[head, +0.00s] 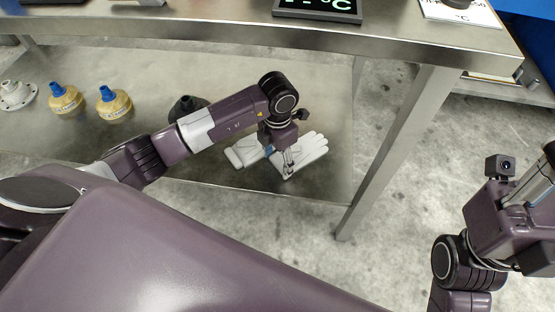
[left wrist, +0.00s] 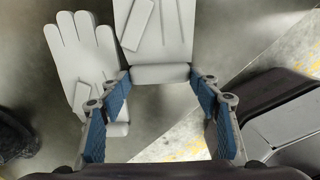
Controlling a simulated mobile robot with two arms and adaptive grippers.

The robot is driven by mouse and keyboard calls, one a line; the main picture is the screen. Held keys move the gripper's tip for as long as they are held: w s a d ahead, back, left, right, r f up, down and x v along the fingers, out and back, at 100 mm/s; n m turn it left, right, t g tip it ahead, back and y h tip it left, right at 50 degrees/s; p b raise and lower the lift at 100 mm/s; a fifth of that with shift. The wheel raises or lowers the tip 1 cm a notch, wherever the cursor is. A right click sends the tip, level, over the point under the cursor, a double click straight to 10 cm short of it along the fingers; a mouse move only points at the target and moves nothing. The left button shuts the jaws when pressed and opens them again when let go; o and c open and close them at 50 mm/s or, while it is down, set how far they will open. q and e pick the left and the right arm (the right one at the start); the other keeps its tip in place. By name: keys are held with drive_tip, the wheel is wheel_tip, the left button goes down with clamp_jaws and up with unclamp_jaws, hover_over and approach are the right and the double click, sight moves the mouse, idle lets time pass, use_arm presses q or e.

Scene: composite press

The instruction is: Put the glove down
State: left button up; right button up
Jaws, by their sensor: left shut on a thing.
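Two pale grey-white work gloves show low on the metal lower shelf in the head view, close together and partly behind my left gripper (head: 280,158). The right-hand part with spread fingers is a glove (head: 312,150). In the left wrist view one glove (left wrist: 83,62) lies flat on the shelf at the left. The other, the held glove (left wrist: 160,38), has its cuff between my blue-padded left fingers (left wrist: 160,84), which are shut on it. I cannot tell whether the held glove touches the shelf. My right gripper (head: 530,190) is at the right edge, partly cut off.
The lower shelf (head: 215,65) also holds two yellow containers with blue tops (head: 66,98) (head: 115,102), a grey flanged part (head: 15,95) and a dark object (head: 187,107). The upper tabletop (head: 220,27) overhangs behind my left arm. A table leg (head: 400,145) stands right of the gloves.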

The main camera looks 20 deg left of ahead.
use_arm(q)
drive_tip(key=o, duration=1.2)
drive_tip(key=shift+c, duration=0.2)
